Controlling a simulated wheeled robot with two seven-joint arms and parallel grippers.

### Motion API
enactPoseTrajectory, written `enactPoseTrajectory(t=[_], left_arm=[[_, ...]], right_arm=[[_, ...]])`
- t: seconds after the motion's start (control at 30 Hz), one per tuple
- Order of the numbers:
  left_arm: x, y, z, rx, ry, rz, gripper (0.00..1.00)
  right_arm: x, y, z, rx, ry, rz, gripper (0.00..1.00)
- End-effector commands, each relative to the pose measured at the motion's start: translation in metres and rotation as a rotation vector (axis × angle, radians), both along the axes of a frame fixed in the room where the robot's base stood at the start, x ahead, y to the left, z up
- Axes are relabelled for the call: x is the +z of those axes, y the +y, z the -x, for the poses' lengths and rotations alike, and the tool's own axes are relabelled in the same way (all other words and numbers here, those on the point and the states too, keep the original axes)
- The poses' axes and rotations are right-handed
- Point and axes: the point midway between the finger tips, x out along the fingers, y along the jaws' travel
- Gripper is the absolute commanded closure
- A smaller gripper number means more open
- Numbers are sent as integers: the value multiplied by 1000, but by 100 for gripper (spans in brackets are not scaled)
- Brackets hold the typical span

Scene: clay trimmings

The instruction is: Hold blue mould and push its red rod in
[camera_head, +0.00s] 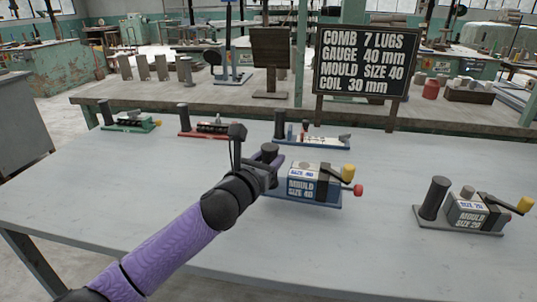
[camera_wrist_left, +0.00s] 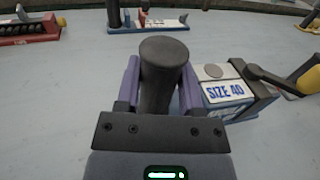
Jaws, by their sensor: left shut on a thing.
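The blue mould (camera_head: 303,187), marked "MOULD SIZE 40", stands on its base on the grey table. A dark upright post (camera_wrist_left: 160,75) rises at its left end. My left gripper (camera_head: 268,168) is shut on this post, with a purple finger on each side of it in the left wrist view. The red end of the rod (camera_head: 358,190) sticks out at the mould's right side, below the yellow-ended crank (camera_head: 348,172). How far the rod reaches inside is hidden. The red end does not show in the left wrist view. My right gripper is not in view.
A grey mould (camera_head: 467,212) marked "SIZE 20" stands to the right. Green (camera_head: 128,122), red (camera_head: 212,128) and blue-based (camera_head: 312,137) devices stand along the back. A black sign (camera_head: 366,62) stands behind them. The table front is clear.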

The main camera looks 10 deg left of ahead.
Motion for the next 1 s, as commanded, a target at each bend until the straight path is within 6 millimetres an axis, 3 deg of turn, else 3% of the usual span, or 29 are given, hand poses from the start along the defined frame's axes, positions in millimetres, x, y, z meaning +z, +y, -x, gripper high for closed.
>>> enactPoseTrajectory(t=[0.1,0.53,1.0], left_arm=[[-9,0,0,-1,-1,3,100],[-12,0,0,-1,-2,3,100],[-42,0,0,-1,-1,3,100]], right_arm=[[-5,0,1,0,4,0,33],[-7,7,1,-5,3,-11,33],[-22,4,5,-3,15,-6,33]])
